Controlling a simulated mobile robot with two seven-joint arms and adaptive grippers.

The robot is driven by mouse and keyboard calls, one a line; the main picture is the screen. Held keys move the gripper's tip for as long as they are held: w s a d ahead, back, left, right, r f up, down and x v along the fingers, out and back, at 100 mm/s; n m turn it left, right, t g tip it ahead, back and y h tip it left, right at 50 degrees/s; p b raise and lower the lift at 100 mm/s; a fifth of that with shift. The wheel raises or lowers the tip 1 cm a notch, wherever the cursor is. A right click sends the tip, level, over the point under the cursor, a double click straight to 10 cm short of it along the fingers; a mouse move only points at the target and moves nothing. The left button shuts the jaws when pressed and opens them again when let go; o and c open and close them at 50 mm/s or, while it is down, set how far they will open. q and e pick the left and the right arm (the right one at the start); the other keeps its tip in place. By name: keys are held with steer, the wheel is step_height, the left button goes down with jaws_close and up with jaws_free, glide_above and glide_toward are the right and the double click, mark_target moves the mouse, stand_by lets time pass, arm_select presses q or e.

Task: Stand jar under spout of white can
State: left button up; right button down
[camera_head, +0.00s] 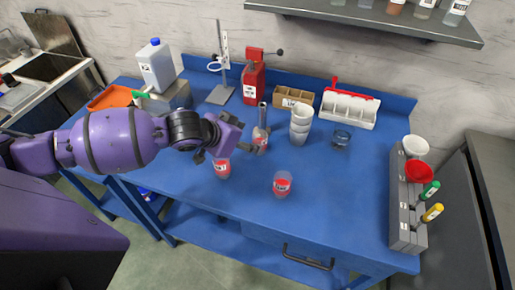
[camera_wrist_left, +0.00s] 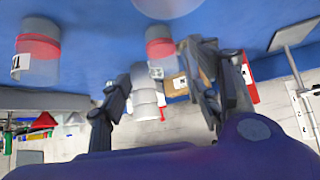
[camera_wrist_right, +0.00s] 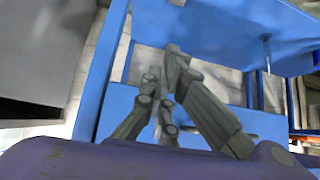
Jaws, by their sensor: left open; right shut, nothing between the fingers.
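The white can (camera_head: 156,65) with a blue cap stands on a grey block at the back left, its green-handled spout (camera_head: 143,93) low at its front. Clear jars with red contents stand on the table: one near the left gripper (camera_head: 222,168), one at front centre (camera_head: 283,184) and one farther back (camera_head: 260,144). The front-centre jar also shows in the left wrist view (camera_wrist_left: 38,50). My left gripper (camera_head: 222,152) is open and empty, low above the table by the left jar. My right gripper (camera_wrist_right: 165,65) is shut and empty, beside blue table framing.
An orange tray (camera_head: 110,97) lies left of the grey block (camera_head: 178,95). A grey rack (camera_head: 405,215) lines the right edge. Front right is clear.

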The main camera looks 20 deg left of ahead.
mark_target(255, 140)
arm_select(q)
steer(key=x, duration=0.8)
steer(key=shift+w+r, duration=0.1)
steer(key=shift+r, duration=0.05)
steer(key=shift+a, duration=0.1)
steer(key=c, duration=1.1)
steer(key=shift+r, duration=0.1)
